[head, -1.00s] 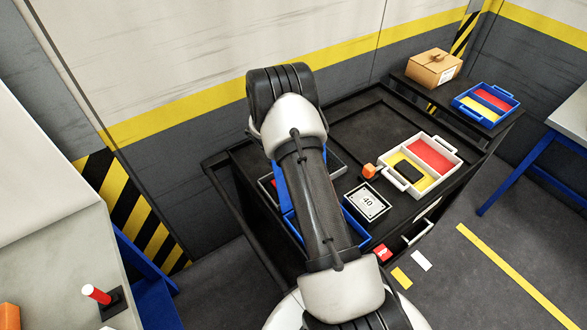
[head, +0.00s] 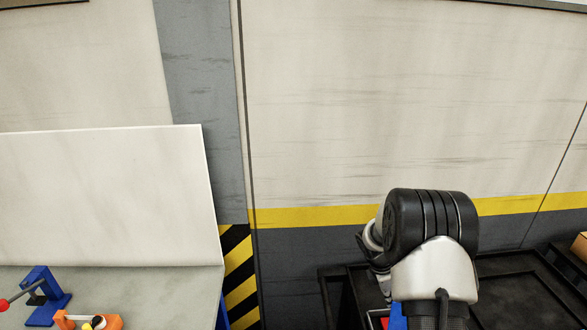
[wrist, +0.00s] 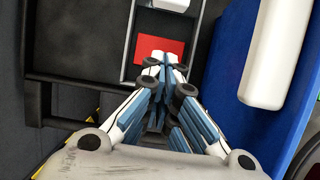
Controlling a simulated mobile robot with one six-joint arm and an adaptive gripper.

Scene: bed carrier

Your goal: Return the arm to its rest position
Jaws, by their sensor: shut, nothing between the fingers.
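My arm (head: 433,265) rises at the lower right of the head view, bent over the black cart (head: 515,290). My gripper itself is hidden behind the arm there. In the wrist view my gripper (wrist: 165,72) has its fingers together, with nothing between them. Whether the fingers touch anything below cannot be told.
A grey workbench (head: 150,290) with a pale upright panel (head: 100,195) stands at the left, carrying a blue fixture (head: 45,295) and an orange one (head: 90,321). A wall is behind. In the wrist view a blue surface (wrist: 232,60) lies right of my gripper.

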